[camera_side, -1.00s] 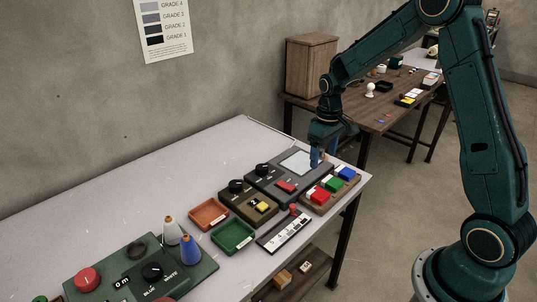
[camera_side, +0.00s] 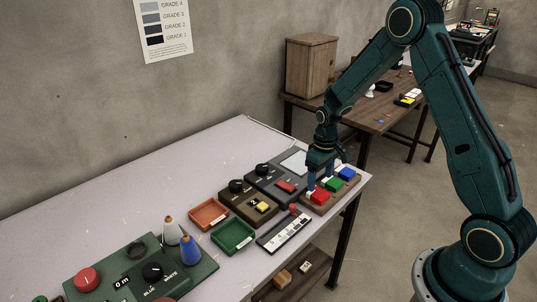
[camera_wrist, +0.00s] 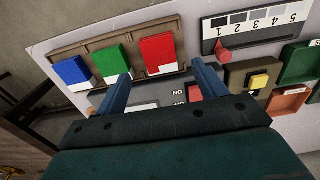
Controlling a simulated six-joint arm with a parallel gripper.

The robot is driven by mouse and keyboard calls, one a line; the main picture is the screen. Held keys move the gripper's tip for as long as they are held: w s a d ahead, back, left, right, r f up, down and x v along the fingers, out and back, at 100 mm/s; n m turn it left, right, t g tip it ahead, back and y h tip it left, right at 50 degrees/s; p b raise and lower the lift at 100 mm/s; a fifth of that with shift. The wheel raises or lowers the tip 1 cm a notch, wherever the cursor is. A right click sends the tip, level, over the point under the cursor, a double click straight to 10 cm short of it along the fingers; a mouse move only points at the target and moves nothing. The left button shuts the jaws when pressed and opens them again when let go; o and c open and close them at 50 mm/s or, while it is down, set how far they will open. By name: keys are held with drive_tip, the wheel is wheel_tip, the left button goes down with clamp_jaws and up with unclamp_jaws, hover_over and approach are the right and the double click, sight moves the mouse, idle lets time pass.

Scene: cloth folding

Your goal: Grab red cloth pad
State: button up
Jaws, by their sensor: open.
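A red cloth pad (camera_side: 319,196) lies in a brown wooden tray (camera_side: 318,211), at the near left end of a row with a green pad (camera_side: 333,184) and a blue pad (camera_side: 346,173). The red pad (camera_wrist: 158,50) also shows in the wrist view, with a white patch at its lower edge. My gripper (camera_side: 318,183) is low over the tray, close to the red pad. In the wrist view my gripper (camera_wrist: 160,88) has its blue fingers spread apart with nothing between them; the red pad appears just beyond the fingertips, between their lines. Contact cannot be told.
A grey device (camera_side: 262,180) with a screen and knob stands behind the tray. A numbered grey-scale strip (camera_side: 284,232) with a red marker lies to the left. Orange (camera_side: 209,213) and green (camera_side: 233,236) trays are further left. The table's edge is close on the right.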

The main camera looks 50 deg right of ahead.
sight(319, 193)
drive_tip(key=shift+f, duration=0.25)
drive_tip(key=shift+f, duration=0.1)
drive_tip(key=shift+f, duration=2.5)
drive_tip(key=c, duration=1.1)
drive_tip(key=shift+o, duration=0.2)
drive_tip(key=shift+r, duration=0.15)
wheel_tip(319, 193, up, 20)
